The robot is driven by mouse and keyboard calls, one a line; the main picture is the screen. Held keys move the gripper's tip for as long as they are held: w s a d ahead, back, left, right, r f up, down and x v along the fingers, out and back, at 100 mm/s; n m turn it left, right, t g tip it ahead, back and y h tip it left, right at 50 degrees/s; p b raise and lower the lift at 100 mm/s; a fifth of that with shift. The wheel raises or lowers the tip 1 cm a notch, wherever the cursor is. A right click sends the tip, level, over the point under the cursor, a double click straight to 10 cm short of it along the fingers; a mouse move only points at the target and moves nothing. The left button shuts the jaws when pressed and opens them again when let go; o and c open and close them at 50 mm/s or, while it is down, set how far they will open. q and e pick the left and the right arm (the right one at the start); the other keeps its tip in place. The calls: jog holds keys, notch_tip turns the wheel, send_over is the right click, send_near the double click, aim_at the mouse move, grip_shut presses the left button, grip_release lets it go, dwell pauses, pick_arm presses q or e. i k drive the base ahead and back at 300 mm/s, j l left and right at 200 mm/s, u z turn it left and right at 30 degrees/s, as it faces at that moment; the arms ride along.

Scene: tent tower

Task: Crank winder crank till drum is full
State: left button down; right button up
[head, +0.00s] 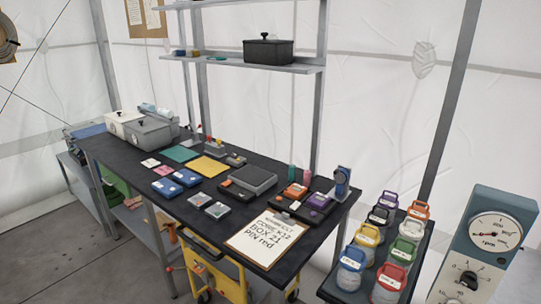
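I cannot make out with certainty which thing is the winder, its crank or its drum. A yellow wheeled unit (228,283) stands under the front of the dark bench, partly hidden by the bench top. A thin rod with a red knob (169,268) sticks out at its left; I cannot tell whether it is a crank. A small blue upright device (342,183) stands at the bench's right end. Neither of my grippers is in view.
The dark bench (122,174) holds a clipboard (266,239), trays and small boxes. Several colored-lid jars (367,235) stand on a side stand at right. A blue-grey gauge panel (493,236) is at far right. Open floor (50,262) lies at left.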

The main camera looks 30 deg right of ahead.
aim_at(339, 178)
jog(key=z, duration=0.35)
jog(key=i+j+z, duration=0.1)
jog(key=z, duration=0.25)
jog(key=i+z, duration=0.1)
jog(key=z, duration=0.25)
